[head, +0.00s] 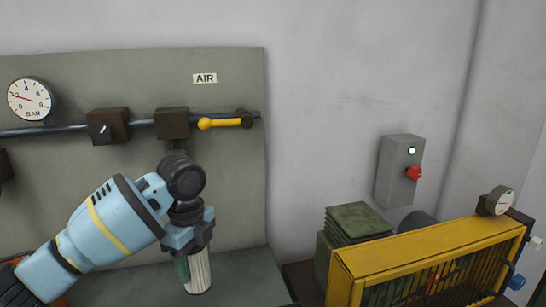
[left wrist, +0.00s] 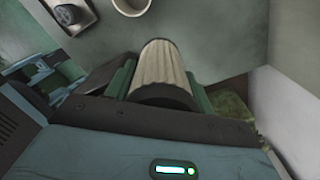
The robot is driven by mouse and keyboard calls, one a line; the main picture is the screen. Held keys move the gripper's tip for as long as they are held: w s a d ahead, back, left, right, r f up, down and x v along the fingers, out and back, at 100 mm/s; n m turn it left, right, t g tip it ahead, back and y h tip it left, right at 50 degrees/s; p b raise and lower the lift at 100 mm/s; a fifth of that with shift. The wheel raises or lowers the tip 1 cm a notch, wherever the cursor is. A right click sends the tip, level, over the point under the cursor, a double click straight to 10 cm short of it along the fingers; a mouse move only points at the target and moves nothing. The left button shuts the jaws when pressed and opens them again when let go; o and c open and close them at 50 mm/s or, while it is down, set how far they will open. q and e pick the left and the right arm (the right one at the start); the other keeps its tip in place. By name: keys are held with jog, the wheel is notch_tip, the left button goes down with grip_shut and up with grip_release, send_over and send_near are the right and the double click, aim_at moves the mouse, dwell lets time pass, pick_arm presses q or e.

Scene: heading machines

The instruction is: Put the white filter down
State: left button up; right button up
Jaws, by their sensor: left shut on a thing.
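The white filter (head: 198,274) is a pleated, pale cylinder with dark ends. My left gripper (head: 190,258) is shut on it from above and holds it upright over the grey-green bench top (head: 240,277). I cannot tell whether its lower end touches the bench. In the left wrist view the filter (left wrist: 158,68) lies between the two green finger pads of my left gripper (left wrist: 160,85). My right gripper is in neither view.
The left wrist view shows a pale round cup (left wrist: 131,4) and a tray (left wrist: 51,21) holding a dark round part. Behind the bench stands a panel with a gauge (head: 30,99) and yellow-handled valve (head: 225,122). A yellow caged machine (head: 420,247) stands right.

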pick_arm(q)
jog(key=shift+s+a+f+n, duration=0.25)
jog(key=shift+f+n, duration=0.1)
jog(key=shift+n, duration=0.15)
jog(key=s+a+f+n, duration=0.2)
jog(key=s+f+n, duration=0.2)
jog(key=s+n, duration=0.3)
jog(key=s+a+f+n, duration=0.2)
jog(key=s+f+n, duration=0.2)
jog(key=s+n, duration=0.4)
jog(key=shift+a+f+n, duration=0.25)
jog(key=shift+a+n, duration=0.1)
jog(key=shift+n, duration=2.85)
jog(key=shift+s, duration=0.1)
